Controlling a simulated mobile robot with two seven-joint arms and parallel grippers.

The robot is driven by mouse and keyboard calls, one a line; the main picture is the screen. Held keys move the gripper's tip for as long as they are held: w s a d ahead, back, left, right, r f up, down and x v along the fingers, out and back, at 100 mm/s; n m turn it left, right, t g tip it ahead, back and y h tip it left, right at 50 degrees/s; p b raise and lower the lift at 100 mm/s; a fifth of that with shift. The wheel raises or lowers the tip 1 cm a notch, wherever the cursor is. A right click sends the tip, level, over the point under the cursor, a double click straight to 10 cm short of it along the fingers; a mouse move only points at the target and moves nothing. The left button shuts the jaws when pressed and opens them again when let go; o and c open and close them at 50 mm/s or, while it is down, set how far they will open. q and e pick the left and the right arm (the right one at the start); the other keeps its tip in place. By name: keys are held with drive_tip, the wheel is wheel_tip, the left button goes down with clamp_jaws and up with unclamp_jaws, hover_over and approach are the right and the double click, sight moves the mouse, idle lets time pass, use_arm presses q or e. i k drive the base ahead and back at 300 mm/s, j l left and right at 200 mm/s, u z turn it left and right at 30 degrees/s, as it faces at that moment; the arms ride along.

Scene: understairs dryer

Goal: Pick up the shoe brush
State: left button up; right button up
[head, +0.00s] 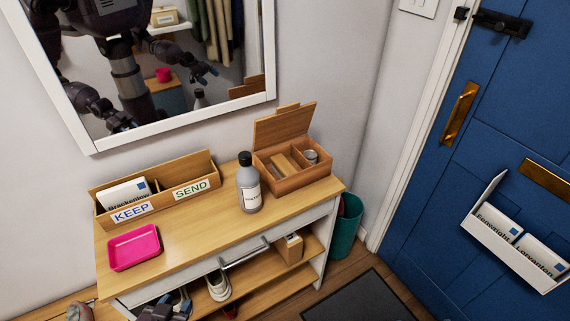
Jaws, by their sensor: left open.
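A wooden box (294,184) with its lid raised stands at the right end of the console top. A light wooden block (284,164) in its left part may be the shoe brush; I cannot make out bristles. A small round tin (311,156) sits in its right part. My left gripper (160,312) shows only partly, dark, at the bottom edge in front of the lower shelves. It is open and well away from the box. My right gripper is not directly in view.
A grey bottle (249,184) stands close left of the box. A letter holder (165,203) and a pink tray (134,247) are farther left. A drawer handle (245,254) juts out in front. Shoes (218,286) sit below. A mirror (185,116) hangs behind; a teal bin (345,228) stands right.

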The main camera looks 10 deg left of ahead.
sight(281, 166)
drive_tip(key=u, duration=2.15)
drive_tip(key=j+z, duration=0.1)
drive_tip(key=z, duration=1.85)
drive_tip(key=i+l+u, duration=0.2)
drive_tip(key=l, duration=0.15)
drive_tip(key=i+l+u, duration=0.2)
drive_tip(key=l, duration=0.2)
drive_tip(key=l+u, duration=0.25)
drive_tip(key=l, duration=0.15)
